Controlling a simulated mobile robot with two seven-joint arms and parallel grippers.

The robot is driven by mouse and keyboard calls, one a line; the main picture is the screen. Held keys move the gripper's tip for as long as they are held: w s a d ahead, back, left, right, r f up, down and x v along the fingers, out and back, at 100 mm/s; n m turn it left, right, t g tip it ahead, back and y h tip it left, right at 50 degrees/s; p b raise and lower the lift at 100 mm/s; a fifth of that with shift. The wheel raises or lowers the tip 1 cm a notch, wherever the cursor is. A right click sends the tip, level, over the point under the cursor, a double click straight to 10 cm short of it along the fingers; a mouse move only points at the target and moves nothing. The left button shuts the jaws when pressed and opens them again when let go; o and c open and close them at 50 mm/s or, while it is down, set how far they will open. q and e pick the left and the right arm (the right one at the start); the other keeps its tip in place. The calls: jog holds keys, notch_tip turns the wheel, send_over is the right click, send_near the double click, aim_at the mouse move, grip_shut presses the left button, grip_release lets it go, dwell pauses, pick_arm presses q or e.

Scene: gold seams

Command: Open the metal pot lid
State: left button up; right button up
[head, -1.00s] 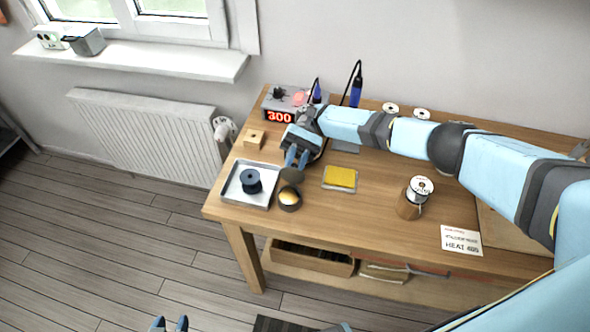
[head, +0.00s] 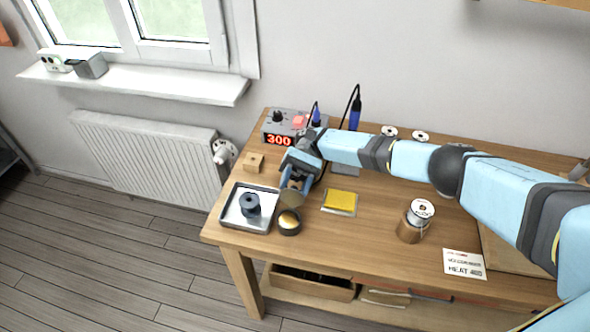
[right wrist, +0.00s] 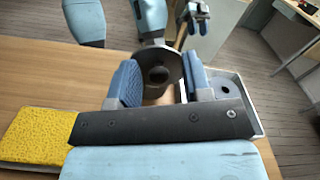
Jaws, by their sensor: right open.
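A small dark round pot (head: 289,223) with a gold top inside stands on the wooden workbench, right of a metal tray. Its round grey-brown lid (head: 292,199) stands raised at the pot's far side, just in front of my right gripper (head: 294,183). In the right wrist view the lid (right wrist: 160,55) shows as a grey disc beyond and between the fingers of the right gripper (right wrist: 160,85). These fingers are apart. I cannot tell whether one touches the lid. My left gripper (right wrist: 197,22) shows small at the top of that view, fingers apart; it is outside the head view.
A metal tray (head: 233,222) holds a dark spool (head: 250,204). A yellow sponge (head: 342,198) lies right of the pot. A soldering station (head: 283,127) and a small wooden block (head: 254,162) stand behind. A solder spool (head: 420,212) stands farther right.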

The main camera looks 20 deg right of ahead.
notch_tip(320, 180, up, 20)
jog(key=shift+p, duration=0.45)
jog(key=shift+o, duration=0.2)
jog(key=shift+f, duration=0.15)
